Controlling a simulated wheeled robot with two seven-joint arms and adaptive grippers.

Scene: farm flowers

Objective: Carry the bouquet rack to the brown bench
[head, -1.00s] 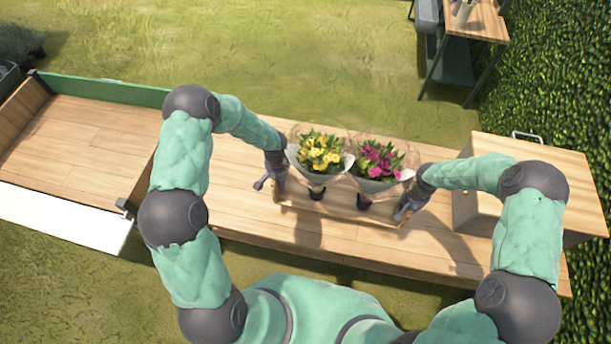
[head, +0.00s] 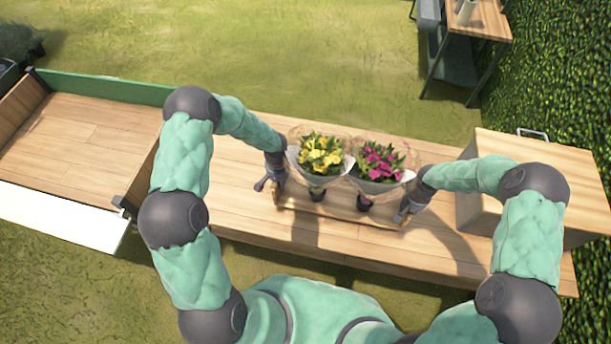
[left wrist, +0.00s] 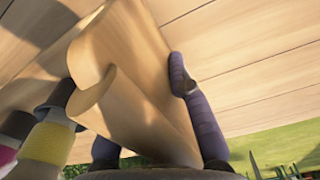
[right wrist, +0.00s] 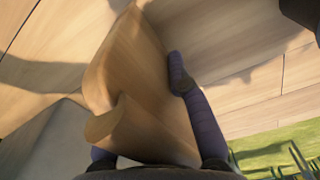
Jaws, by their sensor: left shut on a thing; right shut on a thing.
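The bouquet rack (head: 335,209) is a pale wooden carrier holding a yellow bouquet (head: 320,155) and a pink bouquet (head: 378,163) in clear wrapping, both upright. It is over a long wooden bench top (head: 245,220); I cannot tell whether it touches. My left gripper (head: 272,183) is shut on its left end and my right gripper (head: 408,205) on its right end. The left wrist view shows the rack's curved end board (left wrist: 135,85) between my fingers, with the wrapped stems at left. The right wrist view shows the other end board (right wrist: 140,90) between my fingers.
A wooden box with a metal handle (head: 540,165) stands on the bench's right end. A low wooden bed with a green edge (head: 85,130) adjoins on the left. A small table (head: 480,22) and a hedge (head: 560,80) are at far right. Open grass lies behind.

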